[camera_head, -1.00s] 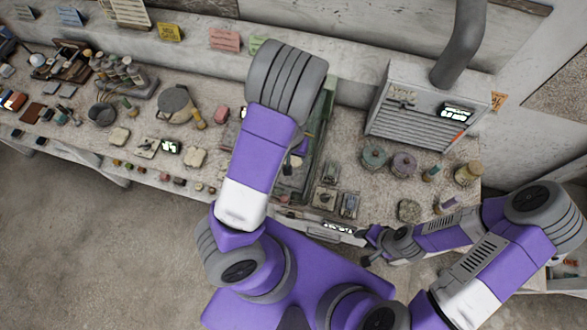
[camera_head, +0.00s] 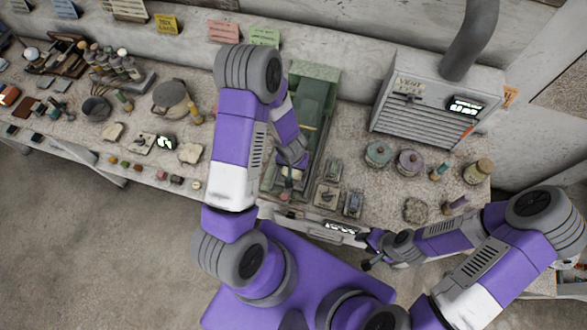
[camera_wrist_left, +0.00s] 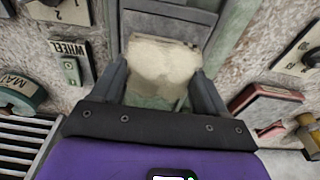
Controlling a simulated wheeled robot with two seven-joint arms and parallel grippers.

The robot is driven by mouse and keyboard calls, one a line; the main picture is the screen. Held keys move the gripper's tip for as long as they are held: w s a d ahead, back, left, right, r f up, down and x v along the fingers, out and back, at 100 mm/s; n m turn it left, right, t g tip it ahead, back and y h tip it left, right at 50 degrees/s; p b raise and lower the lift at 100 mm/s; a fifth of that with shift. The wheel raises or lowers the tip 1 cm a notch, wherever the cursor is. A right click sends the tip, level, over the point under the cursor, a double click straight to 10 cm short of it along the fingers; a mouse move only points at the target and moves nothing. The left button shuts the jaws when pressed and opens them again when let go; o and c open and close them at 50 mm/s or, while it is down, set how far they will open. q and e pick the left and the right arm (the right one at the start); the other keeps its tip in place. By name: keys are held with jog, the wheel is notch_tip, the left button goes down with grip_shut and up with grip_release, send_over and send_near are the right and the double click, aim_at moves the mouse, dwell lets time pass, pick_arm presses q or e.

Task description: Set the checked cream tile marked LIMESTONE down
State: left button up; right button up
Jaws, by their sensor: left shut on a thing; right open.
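The cream tile (camera_wrist_left: 163,62) is between the two fingers of my left gripper (camera_wrist_left: 163,88) in the left wrist view. My left gripper is shut on it. Its face looks mottled and worn; I cannot read a mark on it. In the head view my left gripper (camera_head: 291,160) is over the near part of the long green machine (camera_head: 316,95), and the tile shows as a small pale patch (camera_head: 291,173). I cannot tell whether the tile touches the machine. My right gripper (camera_head: 368,250) is open and empty at the bench's front edge.
Small switch boxes (camera_head: 328,196) stand right of the green machine. A grey vent unit (camera_head: 425,110), lidded jars (camera_head: 379,154) and a rough stone (camera_head: 415,210) lie further right. Bare bench shows right of the machine.

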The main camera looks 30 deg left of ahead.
pick_arm(q)
jog(key=shift+w+f, duration=0.1)
jog(key=shift+f, duration=0.5)
jog(key=shift+f, duration=0.2)
jog(key=o, duration=1.3)
jog(key=shift+r, duration=0.2)
notch_tip(320, 180, up, 12)
jog(key=s+p, duration=0.2)
jog(key=p, duration=0.4)
jog(key=s+d+f+h, duration=0.1)
jog(key=s+d+f, duration=0.1)
jog(key=s+d, duration=0.1)
jog(key=s+d+f+h, duration=0.2)
jog(key=s+d+f, duration=0.1)
jog(key=d, duration=0.2)
jog(key=s+d+f+g+h, duration=0.1)
jog(key=s+d+f, duration=0.1)
jog(key=d, duration=0.3)
jog(key=shift+s+f+h, duration=0.3)
jog(key=shift+s+f, duration=0.1)
jog(key=shift+s, duration=0.05)
